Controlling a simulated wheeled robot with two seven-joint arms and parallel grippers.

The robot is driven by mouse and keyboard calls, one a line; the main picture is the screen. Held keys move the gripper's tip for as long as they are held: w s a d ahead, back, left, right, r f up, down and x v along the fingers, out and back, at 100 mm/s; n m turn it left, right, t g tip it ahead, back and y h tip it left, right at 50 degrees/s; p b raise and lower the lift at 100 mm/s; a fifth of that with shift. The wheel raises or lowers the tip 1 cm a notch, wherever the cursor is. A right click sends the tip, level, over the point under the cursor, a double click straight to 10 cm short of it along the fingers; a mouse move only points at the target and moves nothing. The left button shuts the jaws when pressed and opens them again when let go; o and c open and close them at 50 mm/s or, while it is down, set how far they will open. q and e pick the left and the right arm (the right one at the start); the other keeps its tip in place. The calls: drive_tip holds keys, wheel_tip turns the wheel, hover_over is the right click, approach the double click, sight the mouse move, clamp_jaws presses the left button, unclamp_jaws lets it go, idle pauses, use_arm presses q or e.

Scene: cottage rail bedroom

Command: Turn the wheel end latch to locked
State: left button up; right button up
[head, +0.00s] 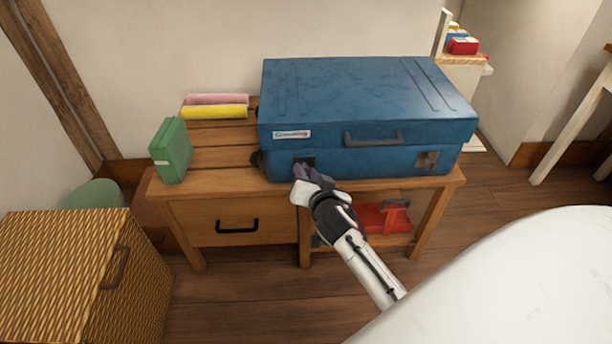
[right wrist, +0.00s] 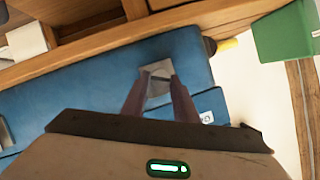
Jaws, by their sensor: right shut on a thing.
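A blue suitcase (head: 365,95) lies flat and closed on a wooden bench. A dark wheel (head: 257,161) shows at its left end. The wheel end latch (head: 308,160) is on the front face near that end; its grey plate shows in the right wrist view (right wrist: 155,88). My right gripper (head: 299,172) is at this latch, its fingers (right wrist: 158,76) shut on the latch's small turning piece. The fingers partly cover it, so its exact angle is hard to tell. The other latch (head: 427,160) is at the right of the front face. My left gripper is not in view.
The wooden bench (head: 190,205) has a drawer and a lower shelf with a red item (head: 382,218). A green box (head: 171,150) and yellow and pink rolls (head: 215,112) are left of the suitcase. A wicker chest (head: 60,270) stands at front left, a white surface (head: 520,275) at front right.

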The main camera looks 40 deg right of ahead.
drive_tip(key=m, duration=0.1)
drive_tip(key=m+t+y, duration=0.1)
drive_tip(key=shift+s+d+f+m, duration=0.15)
drive_tip(key=shift+m, duration=0.25)
drive_tip(key=shift+f+m+t+y+p, duration=0.1)
drive_tip(key=shift+m+t+y+p, duration=0.25)
drive_tip(key=shift+m+t, duration=0.2)
drive_tip(key=shift+d+f+m+t, duration=0.1)
drive_tip(key=shift+m+t, duration=0.25)
drive_tip(key=shift+m, duration=0.4)
drive_tip(key=shift+f+m+t+b, duration=0.2)
drive_tip(key=shift+m+t+b, duration=0.2)
drive_tip(key=shift+m+b, duration=0.5)
drive_tip(key=shift+m+t+y+b, duration=0.25)
drive_tip(key=shift+m+t+b, duration=0.5)
drive_tip(key=shift+m, duration=0.75)
drive_tip(key=o, duration=1)
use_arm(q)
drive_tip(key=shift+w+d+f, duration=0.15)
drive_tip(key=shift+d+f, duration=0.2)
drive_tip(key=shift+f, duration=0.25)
